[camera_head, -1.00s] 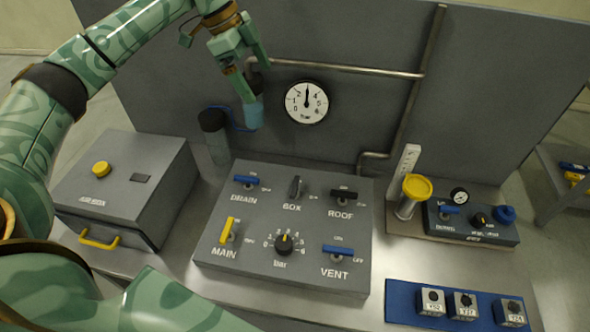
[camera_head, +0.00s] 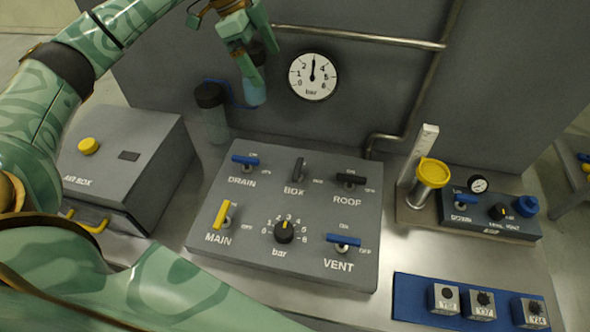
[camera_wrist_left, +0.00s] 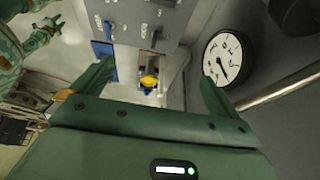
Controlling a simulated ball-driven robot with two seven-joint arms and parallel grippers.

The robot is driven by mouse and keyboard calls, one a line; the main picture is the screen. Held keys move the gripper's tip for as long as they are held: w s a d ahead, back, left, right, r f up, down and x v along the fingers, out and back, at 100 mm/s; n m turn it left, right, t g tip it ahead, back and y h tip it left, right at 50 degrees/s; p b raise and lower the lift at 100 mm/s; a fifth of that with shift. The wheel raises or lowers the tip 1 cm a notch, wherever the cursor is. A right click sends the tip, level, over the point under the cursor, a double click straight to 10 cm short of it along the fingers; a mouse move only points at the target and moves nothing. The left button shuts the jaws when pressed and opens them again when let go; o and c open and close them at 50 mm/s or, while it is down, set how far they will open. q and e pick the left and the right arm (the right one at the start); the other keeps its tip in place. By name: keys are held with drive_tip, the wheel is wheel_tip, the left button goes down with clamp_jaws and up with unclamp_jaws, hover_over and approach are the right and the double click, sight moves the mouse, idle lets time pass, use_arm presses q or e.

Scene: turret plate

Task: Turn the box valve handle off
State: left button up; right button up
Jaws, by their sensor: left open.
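The box valve handle (camera_head: 298,168) is a dark grey lever above the BOX label on the grey valve panel (camera_head: 205,243). It points away from me toward the wall, and an OFF label sits to its right. My left gripper (camera_head: 254,78) is open and empty, high above and behind the panel, left of the gauge and well apart from the handle. Its two fingers also show wide apart in the left wrist view (camera_wrist_left: 155,88). There, the panel (camera_wrist_left: 132,28) is at the top. A green hand, apparently my right gripper (camera_wrist_left: 44,30), shows small at the left; its jaws are unclear.
Around the handle are the DRAIN (camera_head: 245,160), ROOF (camera_head: 350,179), MAIN (camera_head: 222,213) and VENT (camera_head: 343,240) handles and a bar knob (camera_head: 284,232). A round gauge (camera_head: 313,76) and pipes are on the wall behind. An air box (camera_head: 125,160) stands left, a yellow-topped cylinder (camera_head: 432,172) right.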

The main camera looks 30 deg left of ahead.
use_arm(q)
drive_tip(key=b, duration=1.5)
approach(297, 167)
drive_tip(key=shift+g, duration=0.3)
drive_tip(key=b+x, duration=0.1)
drive_tip(key=x, duration=0.7)
drive_tip(key=shift+w+f, duration=0.15)
drive_tip(key=shift+w, duration=0.05)
drive_tip(key=c, duration=1)
